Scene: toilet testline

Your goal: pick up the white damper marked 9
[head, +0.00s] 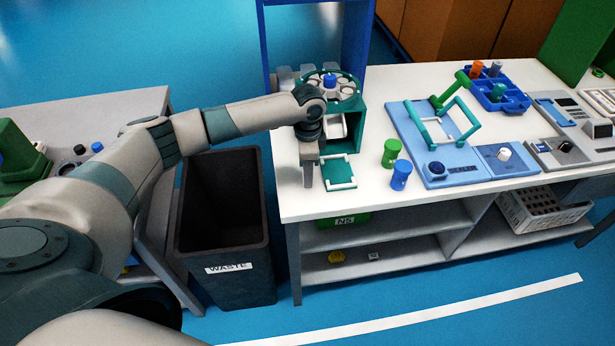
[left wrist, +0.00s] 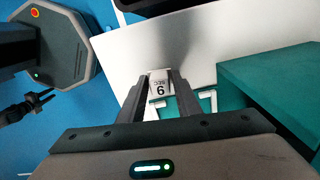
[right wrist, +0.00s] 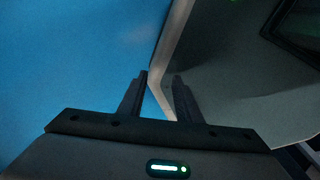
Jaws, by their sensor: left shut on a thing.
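The white damper marked 9 (left wrist: 159,88) sits between the fingers of my left gripper (left wrist: 160,82) in the left wrist view, its label facing the camera. My left gripper is shut on it. In the head view my left gripper (head: 308,181) points down over the near left part of the white table (head: 345,201), beside the green plate with white bars. The damper itself is hidden or too small to make out there. My right gripper (right wrist: 161,80) shows in the right wrist view, with its fingers apart and nothing between them.
A teal stand (head: 360,112) with a round carousel (head: 344,92) is just behind my left gripper. A green cylinder (head: 391,153) and a blue cylinder (head: 400,174) stand to its right. A black waste bin (head: 226,240) is left of the table. The table's front strip is clear.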

